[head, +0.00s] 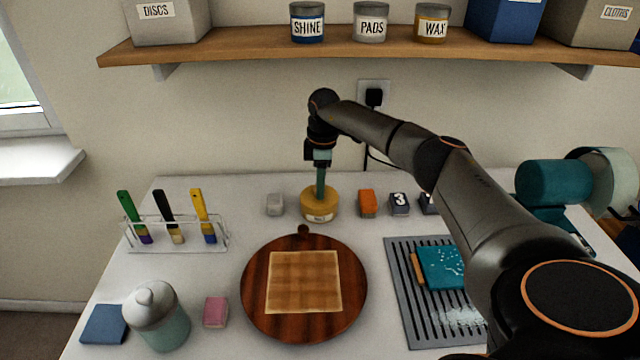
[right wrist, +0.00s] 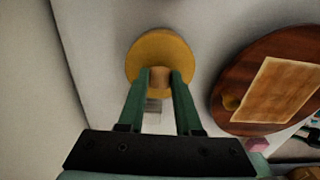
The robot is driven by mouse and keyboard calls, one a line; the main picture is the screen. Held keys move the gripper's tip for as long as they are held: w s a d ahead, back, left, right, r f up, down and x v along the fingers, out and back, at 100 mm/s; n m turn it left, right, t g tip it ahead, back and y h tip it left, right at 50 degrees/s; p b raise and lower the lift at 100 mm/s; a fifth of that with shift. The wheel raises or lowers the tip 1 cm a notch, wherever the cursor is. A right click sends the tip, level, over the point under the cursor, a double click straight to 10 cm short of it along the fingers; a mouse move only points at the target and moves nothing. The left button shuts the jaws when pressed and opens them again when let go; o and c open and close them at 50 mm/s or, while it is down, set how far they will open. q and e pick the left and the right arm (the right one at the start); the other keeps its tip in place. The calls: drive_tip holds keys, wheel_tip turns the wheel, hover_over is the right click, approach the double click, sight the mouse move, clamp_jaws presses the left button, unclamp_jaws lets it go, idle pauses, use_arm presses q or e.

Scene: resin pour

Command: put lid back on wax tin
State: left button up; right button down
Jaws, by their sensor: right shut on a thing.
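The yellow wax tin (head: 319,213) with a small white label stands on the white worktop, behind the round wooden board. Its yellow round lid (right wrist: 143,55) shows in the right wrist view, with a tan knob (right wrist: 160,78). My right gripper (head: 320,192) points straight down over the tin. Its green fingers, also in the right wrist view (right wrist: 161,76), are shut on the lid's knob. The lid appears on top of the tin; whether it is fully seated I cannot tell. My left gripper is not in view.
A grey block (head: 275,204) stands left of the tin and an orange block (head: 367,203) right of it. The round board (head: 260,290) lies in front. A brush rack (head: 178,247) is at left, a ribbed grey mat (head: 408,320) at right. A shelf (head: 260,48) hangs above.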

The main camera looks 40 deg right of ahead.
drive_tip(key=shift+r+p, duration=0.1)
drive_tip(key=shift+p, duration=0.35)
drive_tip(key=shift+f+p, duration=0.2)
drive_tip(key=shift+p, duration=0.15)
idle(1.3)
idle(0.3)
drive_tip(key=shift+c, duration=0.2)
unclamp_jaws()
idle(0.3)
drive_tip(key=shift+r, duration=3.5)
drive_tip(key=shift+w+r, duration=0.1)
drive_tip(key=shift+r, duration=0.1)
clamp_jaws()
